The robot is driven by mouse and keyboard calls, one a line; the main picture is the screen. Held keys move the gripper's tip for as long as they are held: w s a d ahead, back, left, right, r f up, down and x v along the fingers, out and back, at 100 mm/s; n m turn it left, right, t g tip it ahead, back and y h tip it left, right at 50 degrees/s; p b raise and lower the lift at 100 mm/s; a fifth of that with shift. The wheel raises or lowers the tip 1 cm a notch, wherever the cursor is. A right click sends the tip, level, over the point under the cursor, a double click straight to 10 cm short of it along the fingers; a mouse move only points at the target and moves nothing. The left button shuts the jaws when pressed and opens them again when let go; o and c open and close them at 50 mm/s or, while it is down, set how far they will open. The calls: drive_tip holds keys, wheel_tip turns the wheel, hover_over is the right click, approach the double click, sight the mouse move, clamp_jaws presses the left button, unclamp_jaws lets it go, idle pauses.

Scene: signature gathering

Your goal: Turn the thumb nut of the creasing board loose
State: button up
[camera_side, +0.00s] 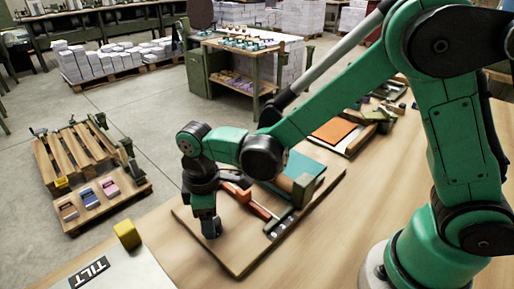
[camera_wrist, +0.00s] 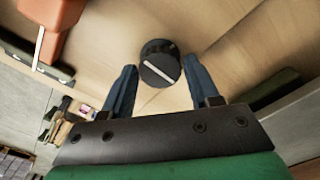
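The creasing board (camera_side: 228,252) is a flat wooden board on the bench, in the middle of the side view. A narrow gap seems to show between each finger and the nut. In the side view my gripper (camera_side: 209,228) is low over the board's left part and hides the nut.
An orange part (camera_wrist: 52,22) with a metal rod is left of the fingers in the wrist view. In the side view, a teal pad (camera_side: 304,166) lies behind.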

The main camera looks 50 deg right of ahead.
drive_tip(key=shift+o, duration=1.4)
drive_tip(key=shift+r, duration=2.85)
drive_tip(key=s+d+r+m+t, duration=0.2)
drive_tip(key=d+m+t, duration=0.1)
drive_tip(key=d+m, duration=0.2)
drive_tip(key=s+d+r+m+t, duration=0.3)
drive_tip(key=d+m+t, duration=0.1)
drive_tip(key=d, duration=0.4)
drive_tip(key=shift+s+d+r+m, duration=0.15)
drive_tip(key=shift+d+m, duration=0.1)
drive_tip(key=shift+m, duration=0.35)
